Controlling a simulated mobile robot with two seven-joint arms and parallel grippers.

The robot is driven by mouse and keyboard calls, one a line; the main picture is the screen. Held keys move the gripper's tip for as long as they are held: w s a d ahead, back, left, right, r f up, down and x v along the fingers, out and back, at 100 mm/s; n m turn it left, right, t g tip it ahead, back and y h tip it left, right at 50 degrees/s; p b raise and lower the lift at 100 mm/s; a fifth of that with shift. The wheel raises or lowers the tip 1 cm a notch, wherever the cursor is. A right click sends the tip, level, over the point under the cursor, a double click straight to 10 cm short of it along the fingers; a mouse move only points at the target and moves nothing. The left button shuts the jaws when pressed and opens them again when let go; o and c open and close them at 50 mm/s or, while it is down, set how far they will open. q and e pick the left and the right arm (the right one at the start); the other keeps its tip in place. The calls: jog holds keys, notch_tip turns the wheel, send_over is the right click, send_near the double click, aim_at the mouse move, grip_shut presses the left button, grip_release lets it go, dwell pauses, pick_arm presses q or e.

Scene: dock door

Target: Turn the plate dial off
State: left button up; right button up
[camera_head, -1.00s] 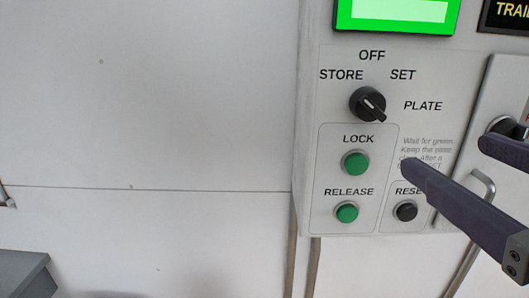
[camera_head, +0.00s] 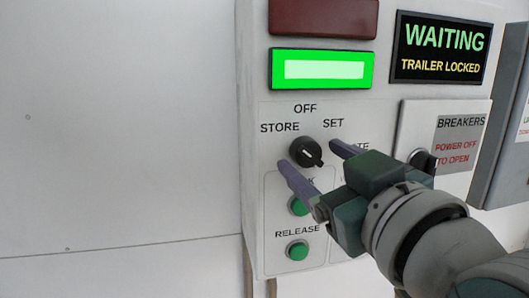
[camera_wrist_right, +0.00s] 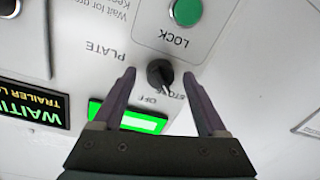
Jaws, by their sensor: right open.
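The plate dial (camera_head: 306,152) is a black round knob on a light grey panel, with STORE, OFF and SET printed around it. PLATE is partly hidden by my gripper. In the right wrist view, which is upside down, the dial (camera_wrist_right: 160,73) sits between the open fingertips (camera_wrist_right: 160,75). I cannot tell whether either finger touches it. My left gripper is not in view.
The green LOCK button (camera_head: 298,206) is close below the left finger, partly hidden. The green RELEASE button (camera_head: 297,250) is lower. A lit green display (camera_head: 322,69) is above, beside a sign (camera_head: 440,48) reading WAITING, TRAILER LOCKED. A breakers cover (camera_head: 461,145) is at right.

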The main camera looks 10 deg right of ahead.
jog(key=shift+c, duration=0.2)
grip_shut()
dwell(0.5)
